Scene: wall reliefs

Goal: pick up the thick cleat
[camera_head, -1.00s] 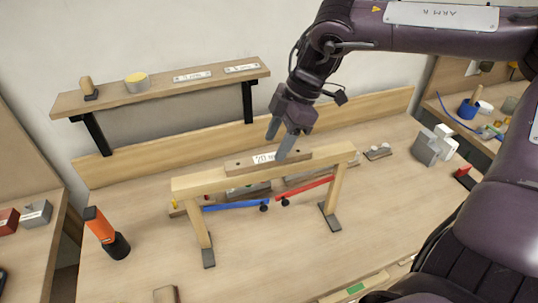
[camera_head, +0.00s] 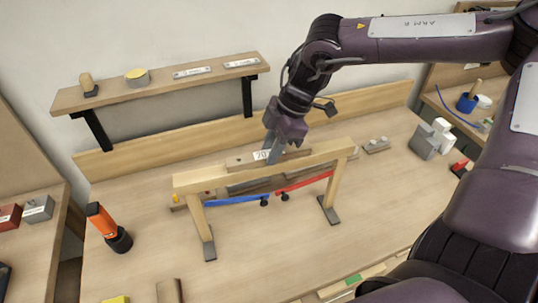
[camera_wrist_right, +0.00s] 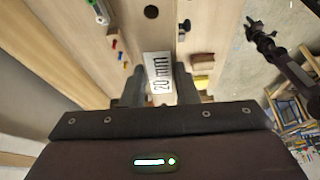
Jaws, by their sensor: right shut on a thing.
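The thick cleat (camera_head: 239,162) is a short wooden bar with a white label, and it sits at the top of the wooden trestle's crossbar (camera_head: 215,182). The label reads "20 mm" in the right wrist view (camera_wrist_right: 160,72). My right gripper (camera_head: 271,158) comes down on the cleat from above. Its two fingers are shut on the cleat near the label, one on each side in the wrist view. The fingers hide part of the cleat. I cannot tell any gap between cleat and crossbar.
A wall shelf (camera_head: 160,88) with small items hangs behind on the left. An orange-black tool (camera_head: 108,228) stands at left, grey-white blocks (camera_head: 430,140) at right. The front bench is mostly clear.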

